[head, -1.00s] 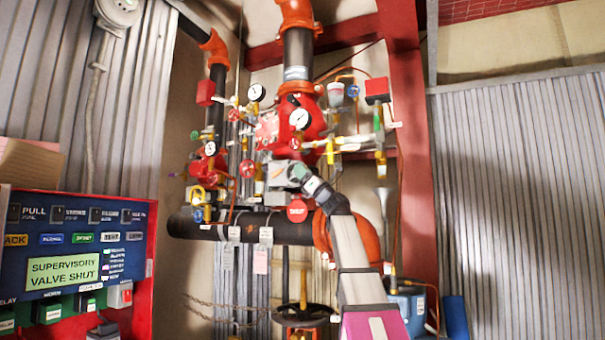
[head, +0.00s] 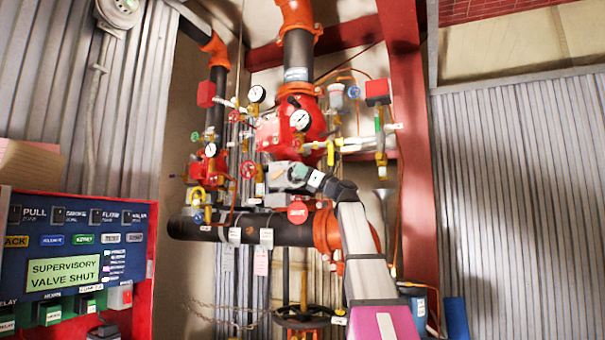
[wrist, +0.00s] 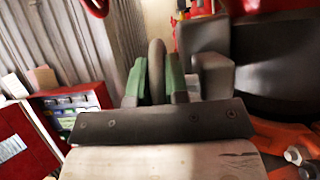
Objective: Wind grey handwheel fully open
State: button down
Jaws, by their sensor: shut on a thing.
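The grey handwheel (wrist: 156,70) shows in the wrist view as a curved rim standing edge-on between the green fingertips. My gripper (wrist: 157,84) is shut on that rim. The panel display (head: 63,270) reads "SUPERVISORY VALVE SHUT".
Red valve body (head: 285,132) with gauges and small valves crowds the space above my gripper. A black pipe (head: 270,233) with hanging tags runs below. A dark handwheel (head: 304,318) sits lower down. The red alarm panel (head: 140,240) stands at left; the right wall is clear.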

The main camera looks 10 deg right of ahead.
jog(key=c, duration=1.1)
grip_release()
jog(key=shift+v, duration=3.75)
